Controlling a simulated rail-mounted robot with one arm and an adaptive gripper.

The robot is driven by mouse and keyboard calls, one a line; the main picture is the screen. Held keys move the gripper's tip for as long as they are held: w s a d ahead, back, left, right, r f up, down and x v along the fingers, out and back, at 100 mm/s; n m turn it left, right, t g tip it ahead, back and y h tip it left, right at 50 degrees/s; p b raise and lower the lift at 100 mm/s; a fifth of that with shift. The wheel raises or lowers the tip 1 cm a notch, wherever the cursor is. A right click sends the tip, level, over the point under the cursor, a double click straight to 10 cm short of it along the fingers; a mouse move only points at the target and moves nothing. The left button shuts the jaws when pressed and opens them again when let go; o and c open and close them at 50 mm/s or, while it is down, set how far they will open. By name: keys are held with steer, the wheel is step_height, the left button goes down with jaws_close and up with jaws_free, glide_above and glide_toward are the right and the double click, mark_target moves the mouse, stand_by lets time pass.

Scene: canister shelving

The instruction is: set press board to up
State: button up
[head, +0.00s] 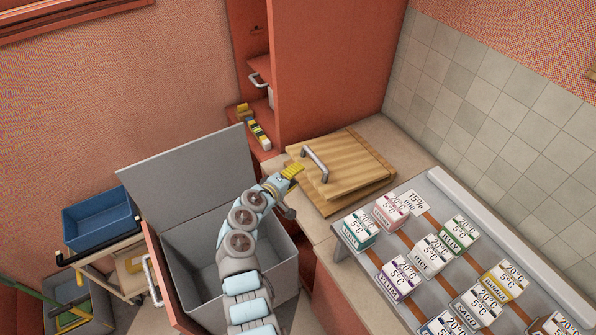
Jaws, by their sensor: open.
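A wooden board (352,168) with a grey bar handle (314,165) lies flat on a second wooden piece (325,204) on the counter. It looks like the press board, lowered. My gripper (293,171), with yellow fingers, is just left of the handle, near the board's left edge. Its jaws are open and hold nothing that I can see. I cannot tell whether the fingers touch the board.
A large grey bin (185,262) with its lid (190,178) raised stands below my arm. A rack (432,188) with several labelled canisters fills the right counter. A red cabinet (330,70) stands behind the board. A blue crate (98,218) sits on a cart at left.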

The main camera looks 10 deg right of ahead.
steer(key=p+v, duration=0.2)
steer(key=v, duration=0.4)
steer(key=shift+s+a+r+p, duration=0.15)
steer(key=shift+s+a+p, duration=0.05)
steer(key=shift+a+p, duration=0.1)
stand_by(0.4)
steer(key=shift+d, duration=0.15)
